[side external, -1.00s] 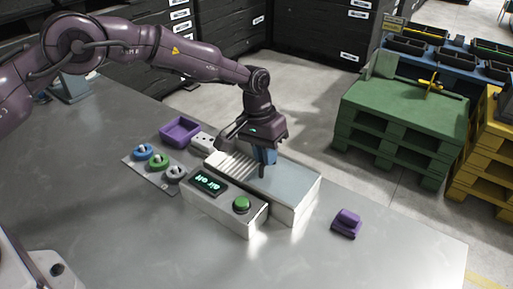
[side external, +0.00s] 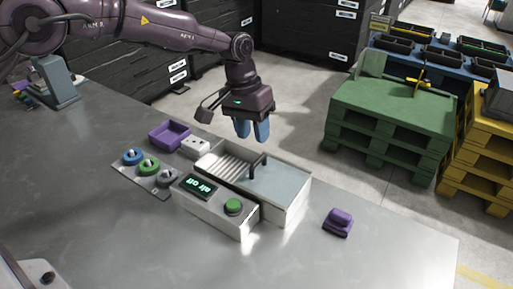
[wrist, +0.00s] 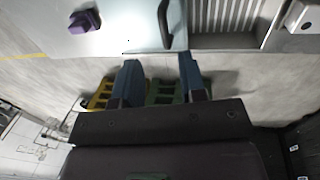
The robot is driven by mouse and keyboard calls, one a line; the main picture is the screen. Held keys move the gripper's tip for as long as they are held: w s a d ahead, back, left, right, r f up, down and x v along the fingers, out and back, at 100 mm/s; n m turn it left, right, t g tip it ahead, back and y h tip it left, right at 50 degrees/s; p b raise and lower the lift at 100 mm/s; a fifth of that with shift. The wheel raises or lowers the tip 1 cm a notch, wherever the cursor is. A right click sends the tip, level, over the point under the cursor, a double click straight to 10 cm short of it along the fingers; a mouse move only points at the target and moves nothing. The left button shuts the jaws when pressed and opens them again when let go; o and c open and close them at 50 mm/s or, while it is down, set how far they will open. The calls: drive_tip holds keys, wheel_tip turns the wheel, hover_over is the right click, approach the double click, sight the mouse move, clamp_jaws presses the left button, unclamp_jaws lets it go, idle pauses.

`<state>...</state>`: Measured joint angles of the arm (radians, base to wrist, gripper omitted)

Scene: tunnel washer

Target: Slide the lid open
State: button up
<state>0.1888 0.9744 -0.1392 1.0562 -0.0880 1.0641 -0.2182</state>
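The lid (side external: 281,180) is a flat pale grey panel on top of the white tunnel washer box (side external: 297,203). A dark upright handle (side external: 258,165) stands at the lid's left end and also shows in the wrist view (wrist: 165,24). To the left of the handle, a ribbed grey interior (side external: 228,168) is exposed; it also shows in the wrist view (wrist: 225,15). My gripper (side external: 252,139) is above the box, clear of the handle. Its two blue fingers are apart with nothing between them in the wrist view (wrist: 160,75).
A control box with a green button (side external: 233,206) and a display reading "air off" (side external: 197,187) stands in front. Blue, green and grey knobs (side external: 149,167) and a purple tray (side external: 170,135) lie to the left. A purple block (side external: 339,222) lies right. The front table area is clear.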

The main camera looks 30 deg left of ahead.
wheel_tip(320, 180, up, 6)
drive_tip(key=a, duration=0.1)
drive_tip(key=shift+a+r, duration=0.1)
idle(0.4)
drive_tip(key=s+a+r+t, duration=0.2)
drive_tip(key=s+a+r, duration=0.2)
drive_tip(key=s, duration=0.7)
drive_tip(key=s+a+r+t+y, duration=0.1)
drive_tip(key=s+a+r, duration=0.3)
drive_tip(key=s, duration=0.7)
drive_tip(key=s+a+r+t+y, duration=0.1)
drive_tip(key=s+a+r, duration=0.3)
drive_tip(key=s+a, duration=0.4)
drive_tip(key=shift+s+r+t, duration=0.35)
drive_tip(key=shift+s+t, duration=0.45)
drive_tip(key=shift+s, duration=0.7)
